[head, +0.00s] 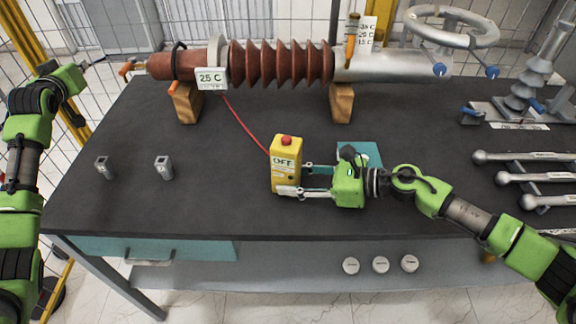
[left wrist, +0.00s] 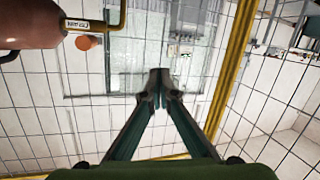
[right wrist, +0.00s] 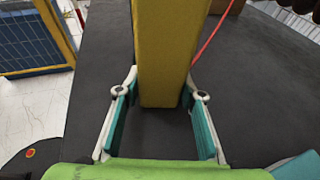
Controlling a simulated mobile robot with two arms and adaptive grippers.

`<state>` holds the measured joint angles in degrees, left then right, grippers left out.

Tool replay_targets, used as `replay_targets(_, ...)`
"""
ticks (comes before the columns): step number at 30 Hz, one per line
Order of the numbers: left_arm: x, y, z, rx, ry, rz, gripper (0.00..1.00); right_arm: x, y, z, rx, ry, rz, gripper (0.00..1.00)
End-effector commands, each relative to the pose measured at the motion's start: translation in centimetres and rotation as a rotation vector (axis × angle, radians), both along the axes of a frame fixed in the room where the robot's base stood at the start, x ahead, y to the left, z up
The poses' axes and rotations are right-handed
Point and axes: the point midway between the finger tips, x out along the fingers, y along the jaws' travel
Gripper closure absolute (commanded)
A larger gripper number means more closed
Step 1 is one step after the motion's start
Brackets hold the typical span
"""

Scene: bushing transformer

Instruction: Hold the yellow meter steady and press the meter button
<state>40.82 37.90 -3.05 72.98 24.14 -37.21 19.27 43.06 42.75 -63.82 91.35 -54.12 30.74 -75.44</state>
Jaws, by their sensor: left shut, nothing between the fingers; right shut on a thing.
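The yellow meter (head: 287,172) stands upright near the middle of the table, with a red button (head: 286,141) on top and a face reading OFF. My right gripper (head: 290,179) comes from the right and is shut on the meter, one finger on each side. In the right wrist view the meter (right wrist: 164,50) fills the space between the fingers (right wrist: 160,95). The button is out of that view. My left gripper (head: 104,61) is at the far left, well away from the meter. Its fingertips meet, empty, in the left wrist view (left wrist: 160,85).
A brown ribbed bushing (head: 280,62) lies on wooden blocks (head: 342,103) at the back. A red cable (head: 243,124) runs from it to the meter. Two small grey blocks (head: 164,168) stand on the left. Metal rods (head: 525,178) lie at right. The table (head: 210,205) left of the meter is mostly clear.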

Motion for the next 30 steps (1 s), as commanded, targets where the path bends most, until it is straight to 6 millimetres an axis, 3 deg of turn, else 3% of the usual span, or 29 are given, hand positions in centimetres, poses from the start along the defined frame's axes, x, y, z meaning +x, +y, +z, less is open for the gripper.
replay_targets(1,0.6,-2.5,0.9,0.011,0.009,-0.047,1.00,0.0,0.0,0.0,-0.001,0.001,0.000,0.76)
replay_targets(7,1.6,-12.3,3.0,0.085,0.073,-0.248,1.00,0.0,0.0,0.0,-0.001,0.001,-0.001,0.76)
replay_targets(14,0.5,-23.4,5.2,0.215,0.136,-0.501,1.00,0.0,0.0,0.0,-0.001,0.001,-0.001,0.76)
replay_targets(23,-4.7,-37.3,7.1,0.460,0.192,-0.865,1.00,0.0,0.0,-0.1,-0.001,0.001,-0.001,0.76)
replay_targets(30,-11.9,-46.7,7.4,0.730,0.215,-1.181,1.00,0.0,-0.1,0.0,-0.001,0.001,-0.001,0.76)
